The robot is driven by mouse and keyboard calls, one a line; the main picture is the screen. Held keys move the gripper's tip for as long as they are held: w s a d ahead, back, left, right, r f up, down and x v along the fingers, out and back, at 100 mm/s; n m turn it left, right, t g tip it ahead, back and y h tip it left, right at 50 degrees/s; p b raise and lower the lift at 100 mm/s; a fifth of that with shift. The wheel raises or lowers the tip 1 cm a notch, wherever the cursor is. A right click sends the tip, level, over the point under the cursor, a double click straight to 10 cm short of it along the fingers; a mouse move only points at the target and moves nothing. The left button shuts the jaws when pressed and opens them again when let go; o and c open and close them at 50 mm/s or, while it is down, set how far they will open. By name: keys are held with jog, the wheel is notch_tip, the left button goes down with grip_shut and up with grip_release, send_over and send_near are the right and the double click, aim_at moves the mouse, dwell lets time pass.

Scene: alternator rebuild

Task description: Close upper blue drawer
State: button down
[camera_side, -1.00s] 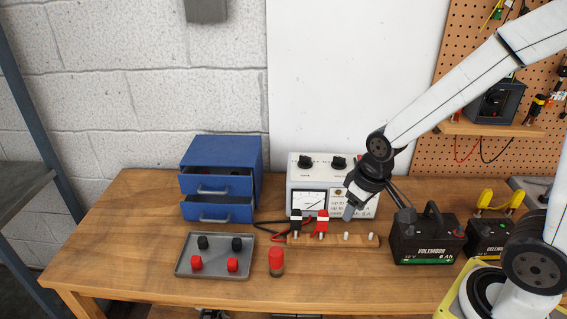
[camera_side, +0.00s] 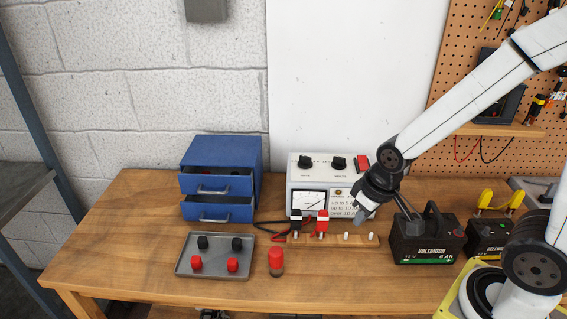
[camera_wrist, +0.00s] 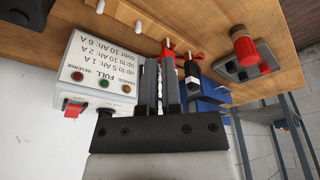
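The blue drawer cabinet (camera_side: 228,150) stands at the back left of the bench. Its upper drawer (camera_side: 213,186) is pulled out, with its dark inside showing and a grey handle on the front. The lower drawer (camera_side: 213,209) also juts out, with a dark gap above its front. My gripper (camera_side: 359,219) is well to the right of the cabinet, tilted down in front of the charger and touching nothing that I can see. In the wrist view its two fingers (camera_wrist: 160,85) lie close together with nothing visible held. Part of the blue cabinet (camera_wrist: 208,97) shows behind them.
The charger (camera_side: 308,180) and a wooden strip (camera_side: 340,241) with red and black clamps lie between gripper and cabinet. A grey tray (camera_side: 215,271) with caps and a red-topped cylinder (camera_side: 276,262) stand before the cabinet. A black battery (camera_side: 425,240) is to the right.

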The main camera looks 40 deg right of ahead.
jog(key=w+a+f+n+t, duration=0.1)
jog(key=w+a+n+t, duration=1.2)
jog(key=a, duration=0.7)
jog(key=w+n, duration=0.3)
jog(key=shift+y, duration=0.3)
jog(key=shift+w+a, duration=0.1)
jog(key=w+d+f, duration=0.2)
jog(key=w, duration=1)
jog(key=shift+w+d+f, duration=0.2)
jog(key=shift+d, duration=0.05)
